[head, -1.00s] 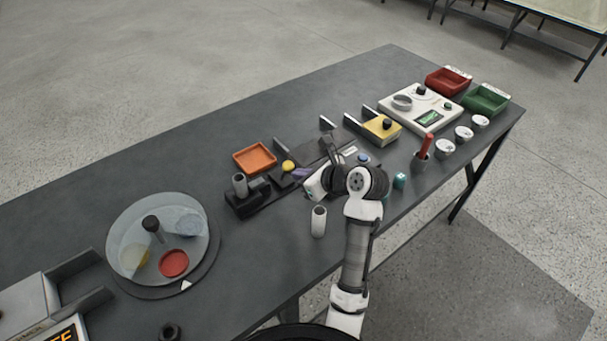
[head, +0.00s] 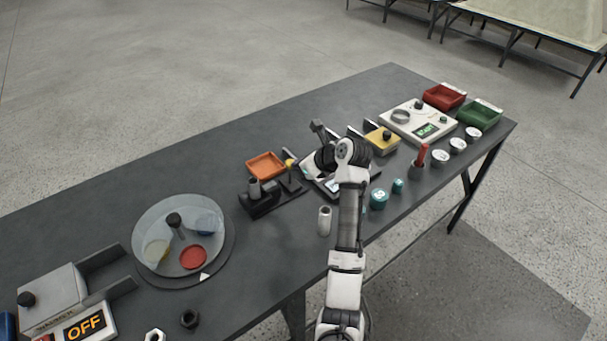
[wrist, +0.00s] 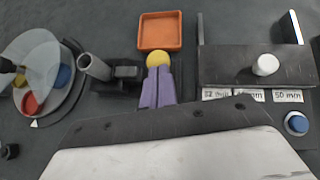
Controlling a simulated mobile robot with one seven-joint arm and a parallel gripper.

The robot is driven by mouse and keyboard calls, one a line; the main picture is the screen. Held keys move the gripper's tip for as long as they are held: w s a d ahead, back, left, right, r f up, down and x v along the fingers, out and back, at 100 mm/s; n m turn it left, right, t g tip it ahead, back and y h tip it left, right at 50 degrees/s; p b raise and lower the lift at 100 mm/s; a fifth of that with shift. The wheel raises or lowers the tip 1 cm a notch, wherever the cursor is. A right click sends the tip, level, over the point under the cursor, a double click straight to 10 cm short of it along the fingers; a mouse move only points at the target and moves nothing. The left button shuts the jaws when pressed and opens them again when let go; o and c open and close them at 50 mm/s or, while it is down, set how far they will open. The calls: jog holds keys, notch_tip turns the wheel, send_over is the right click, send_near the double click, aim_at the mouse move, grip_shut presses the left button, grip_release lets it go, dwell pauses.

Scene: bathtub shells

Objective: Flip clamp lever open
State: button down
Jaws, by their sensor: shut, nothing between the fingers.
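The clamp (head: 262,200) is a black fixture on the grey bench, with a grey cylinder (head: 254,187) standing at its left end. A yellow ball knob (head: 290,163), apparently the lever's end, is at its right; it also shows in the wrist view (wrist: 158,59). My gripper (head: 298,168) comes in from the right at the knob. Its two purple fingers (wrist: 157,88) lie side by side in the wrist view, shut and empty. Their tips are right at the yellow knob; whether they touch cannot be told. The lever's shaft is mostly hidden behind the fingers.
An orange tray (head: 265,164) sits just behind the clamp. A round turntable (head: 180,240) is at the left. A black plate with a white knob (wrist: 265,64) is to the right of my fingers. A white cylinder (head: 324,221) stands in front.

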jog(key=shift+w+a+r, duration=0.2)
jog(key=shift+w+a, duration=0.25)
jog(key=shift+w, duration=0.2)
jog(key=shift+w+a+r, duration=0.15)
jog(key=shift+w+a, duration=0.3)
jog(key=shift+w, duration=0.15)
jog(key=shift+w+a, duration=0.45)
jog(key=shift+w, duration=0.2)
jog(key=shift+w+a, duration=0.4)
jog(key=shift+w, duration=0.2)
